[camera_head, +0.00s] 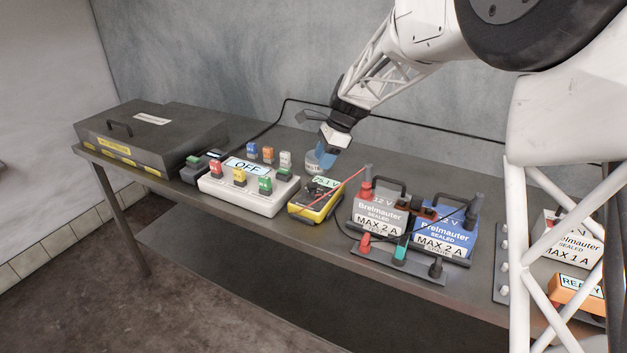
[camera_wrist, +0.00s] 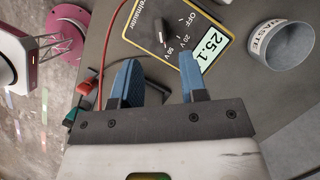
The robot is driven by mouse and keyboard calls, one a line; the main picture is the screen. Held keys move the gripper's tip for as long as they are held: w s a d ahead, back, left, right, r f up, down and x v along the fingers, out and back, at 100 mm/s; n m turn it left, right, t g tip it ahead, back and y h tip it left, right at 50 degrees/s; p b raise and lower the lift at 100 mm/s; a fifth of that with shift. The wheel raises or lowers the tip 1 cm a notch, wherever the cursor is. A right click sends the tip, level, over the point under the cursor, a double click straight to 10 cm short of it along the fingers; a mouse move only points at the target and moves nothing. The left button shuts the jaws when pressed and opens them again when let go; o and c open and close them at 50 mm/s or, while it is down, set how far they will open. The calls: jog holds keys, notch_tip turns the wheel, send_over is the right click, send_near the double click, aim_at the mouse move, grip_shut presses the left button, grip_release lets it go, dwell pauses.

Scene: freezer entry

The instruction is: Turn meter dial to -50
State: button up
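The meter is a yellow-edged box with a dark face on the bench, right of the white OFF box; it shows in the head view (camera_head: 313,205) and in the wrist view (camera_wrist: 205,18). Its display (camera_wrist: 214,52) reads 25.1. Its dark dial (camera_wrist: 164,38) has the labels OFF, 20 V and 50 V beside it; I cannot tell surely which mark it points to. My gripper has blue fingers (camera_wrist: 158,62), spread apart with nothing between them. In the head view my gripper (camera_head: 326,157) hangs above and just behind the meter, apart from it.
A grey WASTE cup (camera_wrist: 285,45) stands beside the meter. The white OFF box (camera_head: 240,200) with colored plugs is to its left. Two batteries (camera_head: 378,212) (camera_head: 440,240) stand to its right. A red lead (camera_head: 345,190) and a black cable run close by.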

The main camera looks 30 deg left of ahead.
aim_at(314, 181)
jog(key=shift+f, duration=0.1)
jog(key=shift+x, duration=3.8)
grip_shut()
